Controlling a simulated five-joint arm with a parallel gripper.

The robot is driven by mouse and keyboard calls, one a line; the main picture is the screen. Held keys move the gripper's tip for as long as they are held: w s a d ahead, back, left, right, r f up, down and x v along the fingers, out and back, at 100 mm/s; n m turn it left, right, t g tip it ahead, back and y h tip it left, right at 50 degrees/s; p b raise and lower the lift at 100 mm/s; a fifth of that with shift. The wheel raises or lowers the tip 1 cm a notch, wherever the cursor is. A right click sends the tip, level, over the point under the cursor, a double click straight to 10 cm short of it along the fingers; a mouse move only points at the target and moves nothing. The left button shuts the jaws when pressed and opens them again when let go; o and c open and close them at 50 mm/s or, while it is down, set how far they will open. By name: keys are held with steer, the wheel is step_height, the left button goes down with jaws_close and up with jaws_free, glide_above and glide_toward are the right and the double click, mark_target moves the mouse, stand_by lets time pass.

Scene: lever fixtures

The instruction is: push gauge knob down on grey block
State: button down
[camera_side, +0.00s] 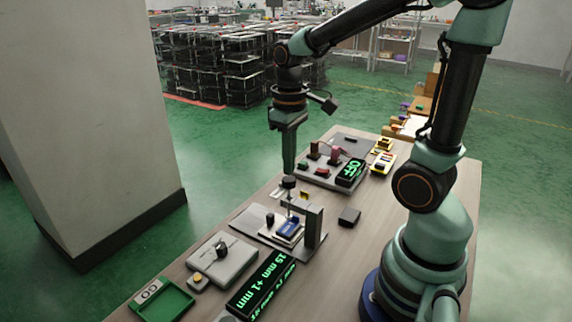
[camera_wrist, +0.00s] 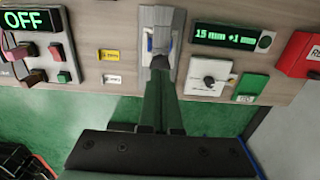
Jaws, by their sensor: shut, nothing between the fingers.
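The dark round gauge knob (camera_side: 289,182) sits on top of a thin upright rod, beside a grey post-and-arm stand (camera_side: 314,226). Below it a blue piece (camera_side: 288,226) rests on a light plate on the grey base (camera_side: 250,220). My gripper (camera_side: 288,171) points straight down with shut, empty fingers, its tips just above the knob; I cannot tell whether they touch. In the wrist view my gripper (camera_wrist: 161,78) reaches to the dark knob (camera_wrist: 160,62) and covers part of it. The grey fixture (camera_wrist: 161,18) shows behind, with blue edges of the piece beside the knob.
A green-lettered display (camera_side: 262,285), a grey box with a dial (camera_side: 222,259) and a green tray (camera_side: 162,300) stand nearer the camera. An OFF panel (camera_side: 350,172) with switches stands farther back. A small black block (camera_side: 349,216) lies right of the stand.

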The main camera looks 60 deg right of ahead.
mark_target(289, 179)
steer(key=shift+f, duration=2.35)
stand_by(0.9)
steer(key=shift+r, duration=5.05)
steer(key=s+a+t, duration=0.1)
steer(key=a+t, duration=0.4)
steer(key=a, duration=0.1)
steer(key=shift+s+r+t, duration=0.25)
steer(key=shift+r+t, duration=0.05)
steer(key=shift+r, duration=0.15)
